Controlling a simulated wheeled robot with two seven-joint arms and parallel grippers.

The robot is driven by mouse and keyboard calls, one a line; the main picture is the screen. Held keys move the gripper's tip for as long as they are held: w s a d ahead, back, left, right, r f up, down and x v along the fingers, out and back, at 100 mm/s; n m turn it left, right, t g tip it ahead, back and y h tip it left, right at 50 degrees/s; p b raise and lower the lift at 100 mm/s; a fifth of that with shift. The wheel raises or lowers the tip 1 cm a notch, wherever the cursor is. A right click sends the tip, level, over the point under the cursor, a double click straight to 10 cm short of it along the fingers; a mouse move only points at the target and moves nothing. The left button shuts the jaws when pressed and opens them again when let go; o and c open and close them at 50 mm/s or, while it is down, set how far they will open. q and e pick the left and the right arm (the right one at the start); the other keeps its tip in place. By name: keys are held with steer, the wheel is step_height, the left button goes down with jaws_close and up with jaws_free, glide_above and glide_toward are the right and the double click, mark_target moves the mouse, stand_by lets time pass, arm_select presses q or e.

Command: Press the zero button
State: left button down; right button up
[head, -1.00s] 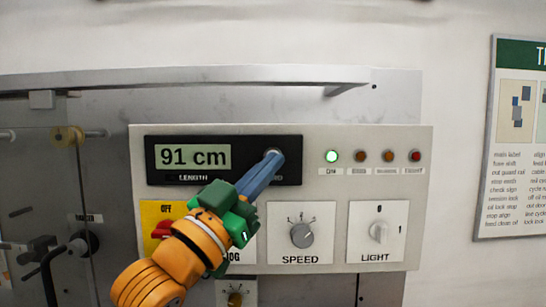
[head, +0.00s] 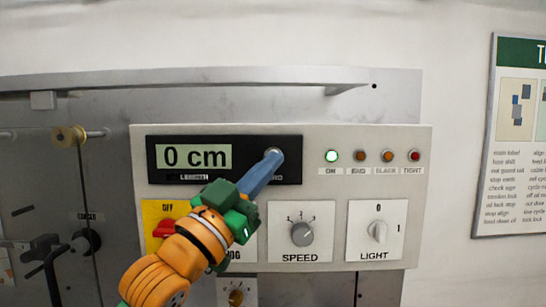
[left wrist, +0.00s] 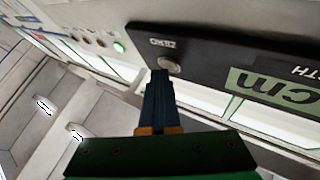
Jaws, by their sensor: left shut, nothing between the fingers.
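The zero button (head: 274,153) is a small round silver button at the right end of the black length panel. It also shows in the left wrist view (left wrist: 169,65), just beyond my fingertips. The length display (head: 194,157) on the same panel reads 0 cm. My left gripper (head: 271,160) is shut and empty, with its blue fingertips at the button's lower edge. I cannot tell whether they touch it. The fingers and arm hide part of the button's label and the jog area. My right gripper is not in view.
Below the display are a red switch on a yellow plate (head: 158,212), the speed knob (head: 302,233) and the light switch (head: 377,231). A row of lamps sits right of the panel, the green one (head: 331,156) lit. A rail (head: 230,78) juts out above.

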arm_select(q)
steer(key=shift+s, duration=0.1)
steer(key=shift+s+f+b, duration=0.1)
steer(key=shift+s+b, duration=0.3)
steer(key=shift+s, duration=0.25)
steer(key=shift+s, duration=0.1)
steer(key=s+b, duration=0.1)
steer(key=s, duration=0.4)
steer(key=shift+w, duration=0.1)
stand_by(0.4)
